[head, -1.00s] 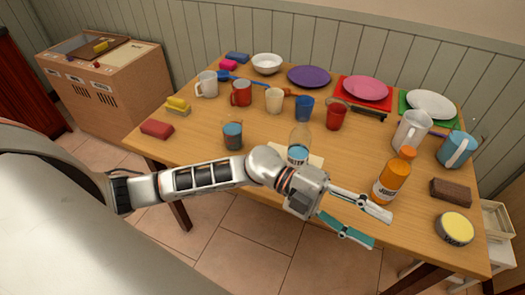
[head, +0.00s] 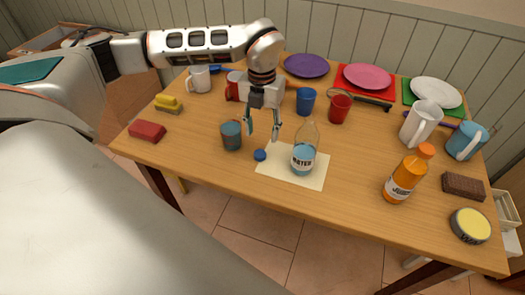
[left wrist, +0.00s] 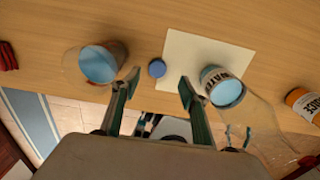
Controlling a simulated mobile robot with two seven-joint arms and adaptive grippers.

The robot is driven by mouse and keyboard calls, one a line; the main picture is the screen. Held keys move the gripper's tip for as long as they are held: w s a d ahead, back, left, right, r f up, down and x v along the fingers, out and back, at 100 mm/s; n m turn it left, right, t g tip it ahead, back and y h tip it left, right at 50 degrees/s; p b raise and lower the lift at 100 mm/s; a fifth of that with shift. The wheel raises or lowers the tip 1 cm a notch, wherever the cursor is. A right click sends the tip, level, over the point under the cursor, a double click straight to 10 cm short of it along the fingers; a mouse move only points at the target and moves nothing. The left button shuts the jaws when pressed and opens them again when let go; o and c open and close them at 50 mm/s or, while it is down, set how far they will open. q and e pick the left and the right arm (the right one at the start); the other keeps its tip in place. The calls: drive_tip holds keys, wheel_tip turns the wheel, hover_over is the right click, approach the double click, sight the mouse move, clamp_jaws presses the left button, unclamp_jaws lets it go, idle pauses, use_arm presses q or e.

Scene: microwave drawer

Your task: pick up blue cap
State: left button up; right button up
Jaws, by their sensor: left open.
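The small round blue cap (head: 260,155) lies on the table at the left edge of the cream paper sheet (head: 278,168). It also shows in the left wrist view (left wrist: 157,68), between and beyond the two fingertips. My left gripper (head: 262,136) points down above the table, open and empty, a little above the cap. In the left wrist view its fingers (left wrist: 158,84) stand apart with nothing between them. A clear water bottle (head: 304,155) stands upright and uncapped-looking on the paper, right of the cap. My right gripper is not in view.
A glass with blue contents (head: 231,136) stands left of the cap. An orange juice bottle (head: 405,177) stands at the right. Blue (head: 305,101) and red (head: 340,108) cups stand behind. Bare table lies in front of the glass.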

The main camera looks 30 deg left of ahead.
sight(260, 152)
use_arm(q)
drive_tip(key=f, duration=0.7)
drive_tip(key=shift+s+a+f+b, duration=0.1)
drive_tip(key=shift+s+f+b, duration=0.3)
drive_tip(key=c, duration=0.8)
